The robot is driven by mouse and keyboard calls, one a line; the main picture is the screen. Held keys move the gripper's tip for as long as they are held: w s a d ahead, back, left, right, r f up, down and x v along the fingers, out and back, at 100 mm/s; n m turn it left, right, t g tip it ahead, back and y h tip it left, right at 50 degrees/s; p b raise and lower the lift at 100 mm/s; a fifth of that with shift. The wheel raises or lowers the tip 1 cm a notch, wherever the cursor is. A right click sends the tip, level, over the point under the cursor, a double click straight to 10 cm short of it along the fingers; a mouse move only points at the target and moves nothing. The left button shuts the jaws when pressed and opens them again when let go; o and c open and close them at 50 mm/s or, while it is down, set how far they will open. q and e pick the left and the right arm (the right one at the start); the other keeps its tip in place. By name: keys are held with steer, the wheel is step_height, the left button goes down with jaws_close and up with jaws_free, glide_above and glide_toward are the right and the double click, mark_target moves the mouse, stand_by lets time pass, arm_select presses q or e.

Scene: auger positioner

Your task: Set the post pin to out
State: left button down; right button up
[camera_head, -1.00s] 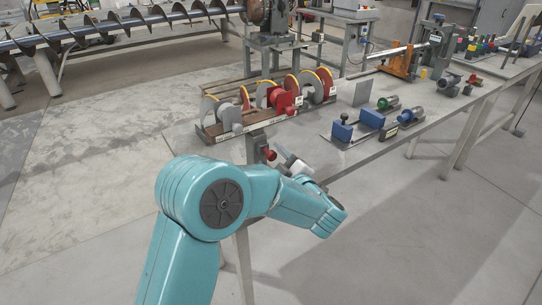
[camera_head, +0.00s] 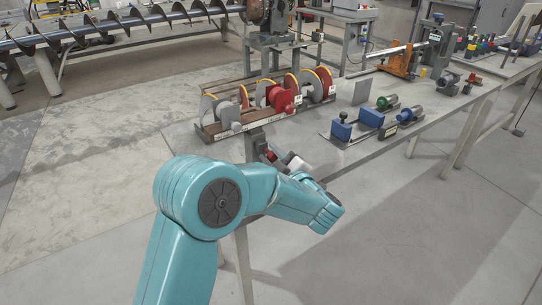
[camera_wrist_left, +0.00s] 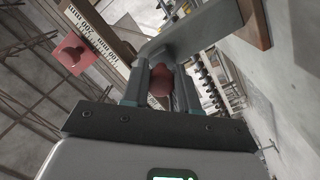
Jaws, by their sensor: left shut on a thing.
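In the head view my left gripper (camera_head: 273,156) is at the front edge of the workbench, beside a grey post, partly hidden by its own wrist. In the left wrist view a dark red rounded knob (camera_wrist_left: 160,81) sits between the two fingers of this gripper (camera_wrist_left: 162,90), which is shut on it. I take it for the post pin's knob; its shaft is hidden, so how far out it stands cannot be told. A second red piece, a square plate with a round knob (camera_wrist_left: 74,53), is at the upper left there. My right gripper is not in view.
Blue blocks and cylinders on a plate (camera_head: 372,130) lie to the right. The floor (camera_head: 400,230) in front is clear.

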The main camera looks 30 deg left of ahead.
arm_select(q)
steer(key=shift+s+d, duration=0.15)
steer(key=shift+d, duration=0.3)
steer(key=shift+f, duration=0.15)
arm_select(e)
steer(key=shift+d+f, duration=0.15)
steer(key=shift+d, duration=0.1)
arm_select(q)
steer(key=shift+d, duration=0.1)
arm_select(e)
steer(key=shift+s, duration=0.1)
arm_select(q)
steer(key=c, duration=1.2)
jaws_free()
steer(key=o, duration=0.4)
steer(key=shift+s+d, duration=0.15)
steer(key=shift+c, duration=0.2)
steer(key=shift+a, duration=0.2)
steer(key=v, duration=1.6)
steer(key=shift+d, duration=0.2)
